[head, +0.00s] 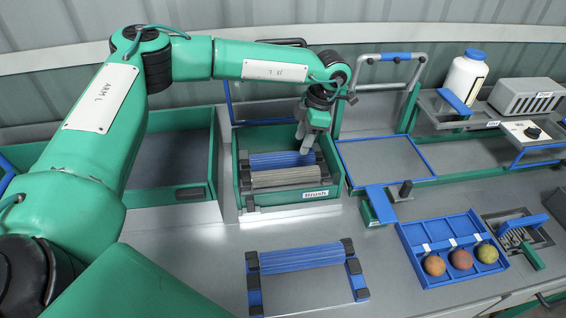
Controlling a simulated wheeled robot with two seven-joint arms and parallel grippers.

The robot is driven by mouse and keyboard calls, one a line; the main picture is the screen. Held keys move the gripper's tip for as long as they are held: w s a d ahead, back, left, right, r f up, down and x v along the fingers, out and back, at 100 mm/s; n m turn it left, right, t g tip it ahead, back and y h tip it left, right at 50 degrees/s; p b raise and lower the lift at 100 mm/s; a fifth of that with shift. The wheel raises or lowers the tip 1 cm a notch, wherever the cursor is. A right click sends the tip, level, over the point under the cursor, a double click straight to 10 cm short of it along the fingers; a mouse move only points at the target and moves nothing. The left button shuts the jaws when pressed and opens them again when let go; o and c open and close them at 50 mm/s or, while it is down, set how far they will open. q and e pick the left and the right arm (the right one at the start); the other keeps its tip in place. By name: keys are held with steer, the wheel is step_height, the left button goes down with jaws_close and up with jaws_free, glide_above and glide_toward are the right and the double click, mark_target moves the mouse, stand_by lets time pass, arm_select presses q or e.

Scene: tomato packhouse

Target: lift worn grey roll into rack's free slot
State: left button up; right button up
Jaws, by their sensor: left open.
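The worn grey roll (287,177) lies across the green box labelled "Brush" (334,180), in front of a blue roll (280,159). My left gripper (304,145) points down over the back right of this box, behind the grey roll and near the blue roll's right end. It is open and holds nothing; its fingers are small and partly overlap in the view. The rack (254,299) stands on the counter in front of the box. A second blue roll (300,256) lies across the rack's back, and its front slot is empty. My right gripper is not in view.
A blue tray (425,236) with three round fruits stands right of the rack. A blue plate with a dark peg (406,188) stands beside the box. A white bottle (465,78) stands back right. The counter (190,255) left of the rack is clear.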

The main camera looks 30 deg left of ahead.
mark_target(289, 171)
arm_select(q)
steer(key=p+x, duration=0.2)
steer(key=x, duration=0.5)
steer(key=shift+f, duration=0.2)
steer(key=shift+s+a+f, duration=0.15)
steer(key=shift+f, duration=0.35)
steer(key=shift+s+f+p, duration=0.1)
steer(key=shift+f+p, duration=0.15)
steer(key=shift+p, duration=0.25)
steer(key=p+x, duration=0.1)
steer(key=x, duration=0.2)
steer(key=shift+s+a+f+p, duration=0.15)
steer(key=shift+a+f+p, duration=0.05)
steer(key=shift+p, duration=0.2)
steer(key=shift+a+f, duration=0.15)
steer(key=shift+f, duration=0.4)
steer(key=c, duration=0.7)
steer(key=shift+c, duration=0.3)
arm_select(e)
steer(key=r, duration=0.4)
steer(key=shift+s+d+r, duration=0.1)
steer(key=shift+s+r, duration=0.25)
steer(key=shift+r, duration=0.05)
arm_select(q)
steer(key=shift+r, duration=0.15)
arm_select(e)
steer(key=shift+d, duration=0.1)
